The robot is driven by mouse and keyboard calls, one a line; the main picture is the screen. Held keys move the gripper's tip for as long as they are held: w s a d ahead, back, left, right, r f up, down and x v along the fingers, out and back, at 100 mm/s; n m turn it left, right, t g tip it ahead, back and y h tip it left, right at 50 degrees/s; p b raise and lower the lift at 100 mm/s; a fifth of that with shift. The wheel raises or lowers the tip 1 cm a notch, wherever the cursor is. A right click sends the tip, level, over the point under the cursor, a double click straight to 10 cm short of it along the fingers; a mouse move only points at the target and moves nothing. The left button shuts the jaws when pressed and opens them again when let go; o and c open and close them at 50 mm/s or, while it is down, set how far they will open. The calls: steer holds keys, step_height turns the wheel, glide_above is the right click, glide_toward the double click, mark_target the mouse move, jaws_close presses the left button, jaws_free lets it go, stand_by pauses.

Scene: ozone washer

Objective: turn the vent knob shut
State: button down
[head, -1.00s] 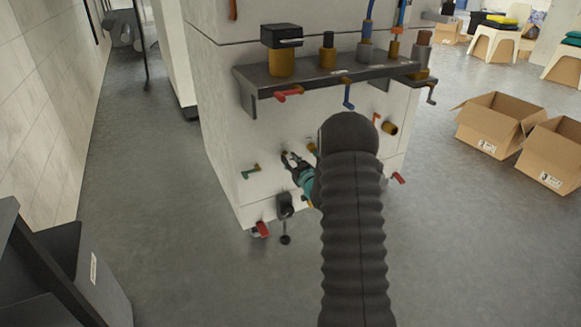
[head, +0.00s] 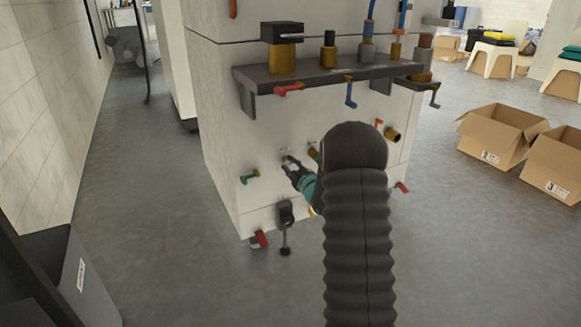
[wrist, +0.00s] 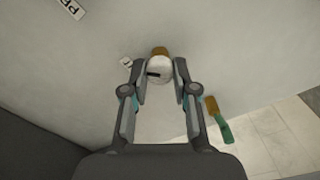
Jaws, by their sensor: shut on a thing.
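The vent knob (wrist: 157,71) is a round white knob with a short black mark on its face and a brass stem behind it. It sits on the pale wall of the washer cabinet (head: 222,140). In the wrist view my gripper (wrist: 159,72) is shut on it, one fingertip at each side. In the head view my gripper (head: 289,164) is at the cabinet's lower front face, and the knob is too small and covered to make out there.
A green-handled valve (head: 250,176) is left of my gripper and also shows in the wrist view (wrist: 219,122). A grey shelf (head: 330,75) with brass fittings and coloured levers juts out above. A black fitting (head: 286,213) and red lever (head: 260,239) are below. Cardboard boxes (head: 503,130) stand right.

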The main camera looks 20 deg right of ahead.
steer(key=n, duration=0.4)
steer(key=shift+n, duration=0.3)
steer(key=n, duration=0.4)
steer(key=shift+f+n, duration=0.1)
steer(key=shift+n, duration=0.3)
steer(key=c, duration=0.9)
jaws_free()
steer(key=s, duration=1.2)
steer(key=shift+d, duration=0.15)
